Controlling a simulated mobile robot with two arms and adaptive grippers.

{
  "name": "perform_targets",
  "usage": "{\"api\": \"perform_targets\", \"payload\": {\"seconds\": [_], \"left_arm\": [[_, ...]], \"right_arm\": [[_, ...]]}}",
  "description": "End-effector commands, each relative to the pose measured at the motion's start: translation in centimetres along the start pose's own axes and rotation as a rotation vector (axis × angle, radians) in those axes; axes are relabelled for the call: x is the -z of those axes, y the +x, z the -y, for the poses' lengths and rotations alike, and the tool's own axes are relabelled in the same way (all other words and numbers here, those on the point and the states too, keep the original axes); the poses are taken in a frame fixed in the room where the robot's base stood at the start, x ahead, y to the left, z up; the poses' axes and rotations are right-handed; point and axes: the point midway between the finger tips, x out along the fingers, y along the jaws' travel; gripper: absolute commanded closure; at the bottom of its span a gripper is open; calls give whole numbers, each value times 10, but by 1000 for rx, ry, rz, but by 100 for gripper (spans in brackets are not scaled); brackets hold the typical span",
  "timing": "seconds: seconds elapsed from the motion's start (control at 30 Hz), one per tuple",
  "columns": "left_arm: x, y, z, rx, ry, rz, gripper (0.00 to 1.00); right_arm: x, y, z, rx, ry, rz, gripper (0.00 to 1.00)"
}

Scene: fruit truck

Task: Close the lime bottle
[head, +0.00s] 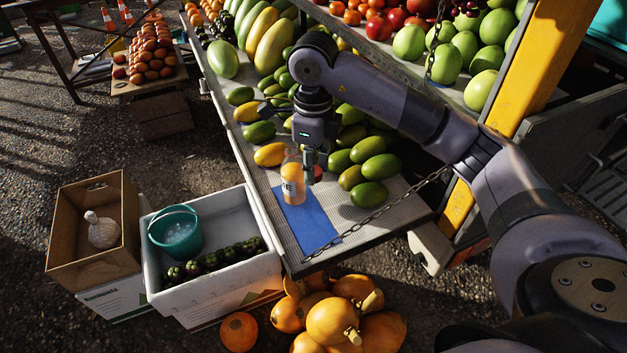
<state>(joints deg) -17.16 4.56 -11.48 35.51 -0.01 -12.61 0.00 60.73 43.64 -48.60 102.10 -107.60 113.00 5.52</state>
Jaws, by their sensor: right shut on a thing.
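The lime bottle (292,184), a clear bottle with orange contents and dark lettering partly in view, stands upright on a blue mat (310,226) on the truck's shelf. Its upper part is clear and partly behind my right gripper. My right gripper (314,172) points down just right of the bottle. It is shut on a small red thing (318,173) that looks like a cap, beside the bottle's upper body. I cannot tell whether gripper and bottle touch. My left gripper is not in view.
Mangoes (368,168) lie close to the right of and behind the bottle. A chain (385,208) runs along the shelf's right side. A white crate (225,283) with a teal bucket (176,231) and a cardboard box (75,231) stand below left. Pumpkins (333,320) lie below the shelf.

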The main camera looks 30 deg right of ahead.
Motion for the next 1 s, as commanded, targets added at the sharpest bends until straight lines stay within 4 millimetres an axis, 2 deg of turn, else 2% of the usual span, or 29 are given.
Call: {"api": "perform_targets", "payload": {"seconds": [0.13, 0.5, 0.63, 0.77, 1.0], "left_arm": [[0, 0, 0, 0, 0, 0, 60], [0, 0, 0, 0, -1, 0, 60], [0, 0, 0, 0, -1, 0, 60], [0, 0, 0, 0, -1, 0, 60], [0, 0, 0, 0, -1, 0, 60]], "right_arm": [[0, -6, 0, 0, -1, 0, 81], [0, -5, 0, 0, -5, 0, 81], [1, -4, -4, 4, -90, 1, 81], [4, -1, -15, 15, -327, 1, 81], [15, 10, -47, 31, -984, -5, 81]]}}
